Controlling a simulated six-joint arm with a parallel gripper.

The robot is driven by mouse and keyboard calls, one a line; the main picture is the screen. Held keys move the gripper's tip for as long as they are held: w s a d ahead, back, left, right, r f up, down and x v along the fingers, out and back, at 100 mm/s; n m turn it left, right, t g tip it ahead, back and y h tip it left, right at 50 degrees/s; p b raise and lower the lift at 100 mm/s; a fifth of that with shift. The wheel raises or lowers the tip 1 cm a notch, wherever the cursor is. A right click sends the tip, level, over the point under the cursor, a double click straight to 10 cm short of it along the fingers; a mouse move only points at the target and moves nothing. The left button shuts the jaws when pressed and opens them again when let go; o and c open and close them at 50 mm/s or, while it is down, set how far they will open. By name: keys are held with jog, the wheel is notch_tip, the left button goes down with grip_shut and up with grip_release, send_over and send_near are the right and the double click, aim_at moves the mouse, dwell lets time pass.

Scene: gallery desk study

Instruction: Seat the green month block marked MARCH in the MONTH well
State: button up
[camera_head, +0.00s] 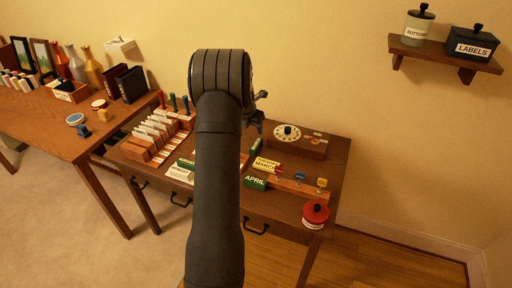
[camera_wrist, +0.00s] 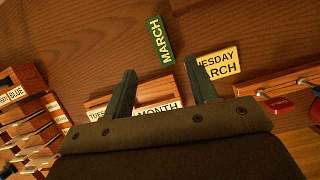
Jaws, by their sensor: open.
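The green block marked MARCH (camera_wrist: 160,41) lies on the desk in the wrist view, beyond my fingertips and apart from them. A green block that looks like it shows in the head view (camera_head: 256,146). My gripper (camera_wrist: 160,66) is open and empty, its two fingers spread on the near side of the block. A wooden holder (camera_wrist: 142,96) with a MONTH label (camera_wrist: 160,109) lies below and between the fingers. My gripper body hides much of it, and I cannot see into its well. In the head view my arm hides most of my gripper (camera_head: 257,112).
A yellow TUESDAY MARCH card (camera_wrist: 220,64) lies right of the block. A green APRIL block (camera_head: 254,183), a wooden rack with colored stamps (camera_head: 290,187), a red pot (camera_head: 315,214) and a dial box (camera_head: 300,145) stand nearby. A card file (camera_head: 150,138) is at left.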

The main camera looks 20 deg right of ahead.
jog(key=m, duration=0.4)
notch_tip(320, 180, up, 6)
jog(key=m+g+y, duration=0.3)
jog(key=m, duration=2.7)
send_over(255, 145)
jog(key=shift+m, duration=0.3)
jog(key=f, duration=1.2)
jog(key=shift+s+a, duration=0.15)
jog(key=shift+s, duration=0.15)
jog(key=shift+w+f, duration=0.2)
jog(key=shift+f, duration=2.55)
grip_shut()
jog(key=shift+r, duration=0.1)
